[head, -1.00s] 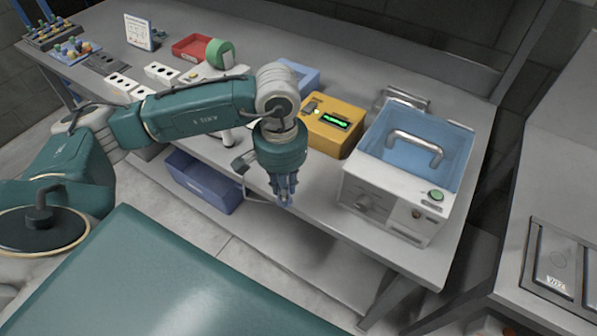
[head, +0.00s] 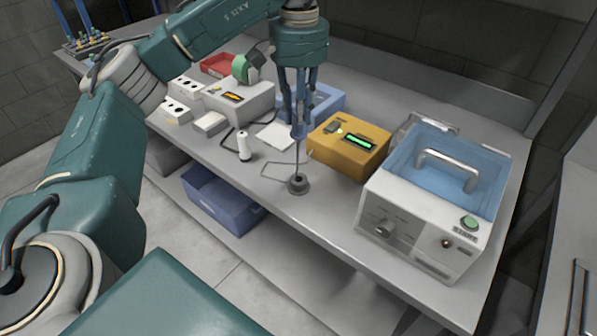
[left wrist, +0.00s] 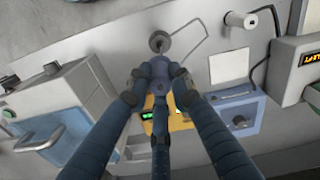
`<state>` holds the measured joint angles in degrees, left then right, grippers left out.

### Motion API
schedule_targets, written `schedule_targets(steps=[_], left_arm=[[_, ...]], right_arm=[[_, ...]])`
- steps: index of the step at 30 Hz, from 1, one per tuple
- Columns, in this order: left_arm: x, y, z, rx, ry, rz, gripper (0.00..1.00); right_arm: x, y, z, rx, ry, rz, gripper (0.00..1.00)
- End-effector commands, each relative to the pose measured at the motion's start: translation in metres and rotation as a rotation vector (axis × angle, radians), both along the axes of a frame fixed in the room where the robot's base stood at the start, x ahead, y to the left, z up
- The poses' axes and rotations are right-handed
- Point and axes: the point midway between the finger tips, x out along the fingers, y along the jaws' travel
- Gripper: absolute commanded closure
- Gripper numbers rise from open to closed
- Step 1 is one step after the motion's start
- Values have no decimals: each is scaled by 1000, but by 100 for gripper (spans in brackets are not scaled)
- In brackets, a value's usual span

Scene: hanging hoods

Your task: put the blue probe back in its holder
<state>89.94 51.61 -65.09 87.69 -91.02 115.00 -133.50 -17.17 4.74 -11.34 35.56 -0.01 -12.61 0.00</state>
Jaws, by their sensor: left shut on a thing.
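My left gripper (head: 298,122) is shut on the blue probe (head: 298,131), pointing down over the bench. A thin dark rod runs below the grip towards a small round grey holder (head: 298,187) near the bench's front edge. In the head view the rod lines up with the holder; I cannot tell whether its tip is inside or just above. The left wrist view shows the holder (left wrist: 159,41) just beyond the gripper (left wrist: 160,72), with a thin wire loop beside it. The fingers hide most of the probe. My right gripper is not in view.
A yellow meter (head: 349,145) with a green display stands right of the gripper, then a white water bath (head: 412,239). A white cylinder (head: 244,147) with a cable stands left. Bare bench lies right of the holder.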

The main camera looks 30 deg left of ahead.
Motion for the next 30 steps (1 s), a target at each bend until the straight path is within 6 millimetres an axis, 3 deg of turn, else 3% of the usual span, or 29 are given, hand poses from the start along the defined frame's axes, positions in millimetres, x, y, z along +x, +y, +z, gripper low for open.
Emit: schedule_targets(steps=[3,10,24,30], left_arm=[[-1,1,-33,2,4,1,100],[-1,1,-81,2,0,1,100],[0,0,-134,1,-1,1,100],[0,0,-136,1,-3,1,100]], right_arm=[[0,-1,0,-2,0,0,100],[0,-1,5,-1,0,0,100],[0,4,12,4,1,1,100],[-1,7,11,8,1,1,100]])
